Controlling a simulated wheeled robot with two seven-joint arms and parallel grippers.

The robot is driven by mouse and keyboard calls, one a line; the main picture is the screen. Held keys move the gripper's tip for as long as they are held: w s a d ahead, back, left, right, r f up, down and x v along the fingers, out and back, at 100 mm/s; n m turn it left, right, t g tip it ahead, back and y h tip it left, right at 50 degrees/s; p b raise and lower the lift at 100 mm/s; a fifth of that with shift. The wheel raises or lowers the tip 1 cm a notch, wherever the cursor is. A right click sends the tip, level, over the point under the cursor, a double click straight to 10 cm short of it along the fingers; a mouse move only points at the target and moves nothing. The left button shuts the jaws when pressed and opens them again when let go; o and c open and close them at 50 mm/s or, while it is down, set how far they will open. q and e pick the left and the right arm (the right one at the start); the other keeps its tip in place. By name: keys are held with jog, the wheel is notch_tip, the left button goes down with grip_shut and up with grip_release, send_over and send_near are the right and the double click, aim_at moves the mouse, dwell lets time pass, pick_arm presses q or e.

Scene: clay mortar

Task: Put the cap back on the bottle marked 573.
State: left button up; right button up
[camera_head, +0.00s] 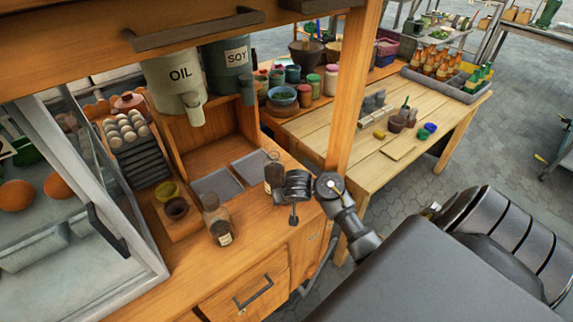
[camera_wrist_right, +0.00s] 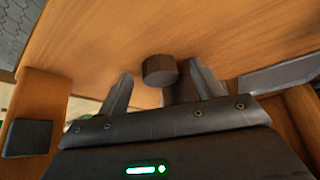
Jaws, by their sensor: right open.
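A clear bottle with dark contents and a pale label (camera_head: 219,222) stands near the front of the wooden counter. A second dark bottle with a pale label (camera_head: 272,175) stands further right, beside my right gripper (camera_head: 295,200). Neither label is readable, so I cannot tell which is 573. In the right wrist view, a round brown cap (camera_wrist_right: 159,70) shows between the open fingers of my right gripper (camera_wrist_right: 160,92), apart from both. What lies under the cap is largely hidden. My left gripper is not in view.
Two small bowls (camera_head: 176,208) sit left of the front bottle. Two grey plates (camera_head: 217,186) lie behind it. OIL (camera_head: 177,85) and SOY (camera_head: 231,68) dispensers hang above. A wooden post (camera_head: 350,100) rises close to my right arm. A glass case (camera_head: 75,200) stands left.

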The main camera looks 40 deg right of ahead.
jog(key=shift+r, duration=0.1)
jog(key=shift+c, duration=0.3)
jog(key=c, duration=1)
jog(key=shift+r+p, duration=0.25)
jog(key=shift+p, duration=0.05)
notch_tip(320, 180, up, 4)
jog(key=shift+a+f+p, duration=0.15)
jog(key=shift+f+p, duration=0.1)
jog(key=shift+p, duration=1)
jog(key=s+a+r+p, duration=0.1)
jog(key=s+a+r, duration=0.1)
jog(key=s+r, duration=0.1)
jog(key=s+a+r+p, duration=0.1)
jog(key=s+a+r, duration=0.2)
jog(key=s, duration=0.1)
jog(key=s+a+r+p, duration=0.1)
jog(key=s+a+r, duration=0.1)
jog(key=s+r, duration=0.1)
jog(key=shift+s+a, duration=0.4)
jog(key=shift+s, duration=0.4)
